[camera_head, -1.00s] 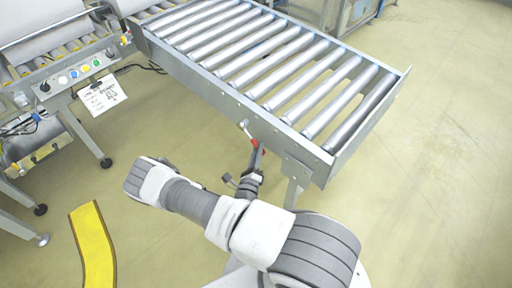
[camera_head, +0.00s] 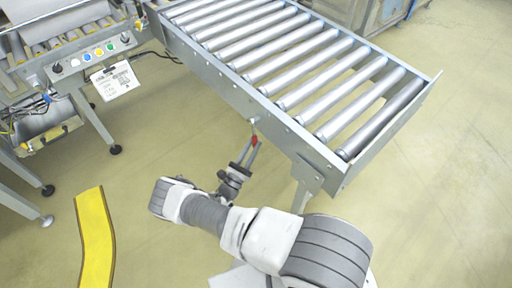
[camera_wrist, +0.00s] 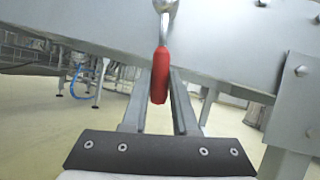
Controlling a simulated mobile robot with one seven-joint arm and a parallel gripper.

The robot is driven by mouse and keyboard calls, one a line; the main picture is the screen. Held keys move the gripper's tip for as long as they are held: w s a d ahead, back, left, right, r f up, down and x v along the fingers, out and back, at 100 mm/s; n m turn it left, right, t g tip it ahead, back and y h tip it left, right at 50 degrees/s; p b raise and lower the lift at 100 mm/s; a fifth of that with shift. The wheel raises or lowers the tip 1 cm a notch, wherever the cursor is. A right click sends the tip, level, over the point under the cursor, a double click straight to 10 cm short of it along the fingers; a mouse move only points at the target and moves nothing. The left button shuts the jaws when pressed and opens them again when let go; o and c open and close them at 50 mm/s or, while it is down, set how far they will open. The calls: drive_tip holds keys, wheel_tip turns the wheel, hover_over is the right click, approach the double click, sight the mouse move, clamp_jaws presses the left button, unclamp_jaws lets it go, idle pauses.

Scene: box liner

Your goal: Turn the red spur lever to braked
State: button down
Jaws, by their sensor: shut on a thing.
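The red spur lever (camera_head: 254,141) hangs from the side rail of the roller conveyor, with a metal shank above its red grip. In the wrist view the red grip (camera_wrist: 160,76) points straight down between my two fingers, and its metal shank (camera_wrist: 165,20) runs up to a pivot at the top edge. My gripper (camera_head: 250,150) is shut on the red grip; its fingers also show in the wrist view (camera_wrist: 159,90). The grip's sides are partly hidden by the fingers. No braked marking can be made out.
The roller conveyor (camera_head: 288,127) stands above and beyond my gripper. Its support leg (camera_head: 302,194) is to the right, close by. A machine with coloured buttons and a white tag (camera_head: 115,80) stands at left. A yellow floor strip (camera_head: 94,235) lies lower left; the floor between is clear.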

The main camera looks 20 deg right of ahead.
drive_tip(key=shift+w+a+f+m+g+h, duration=0.15)
drive_tip(key=shift+w+m+g+h, duration=0.25)
drive_tip(key=shift+m, duration=0.35)
drive_tip(key=shift+w+a+r+m+g+h, duration=0.1)
drive_tip(key=shift+w+m+g+h, duration=0.25)
drive_tip(key=shift+m, duration=0.45)
drive_tip(key=shift+w+a+f+m+g+h, duration=0.15)
drive_tip(key=shift+w+m+g+h, duration=0.2)
drive_tip(key=shift+m, duration=0.4)
drive_tip(key=shift+w+r, duration=0.15)
drive_tip(key=c, duration=0.7)
unclamp_jaws()
drive_tip(key=shift+a, duration=0.1)
drive_tip(key=shift+v, duration=3.7)
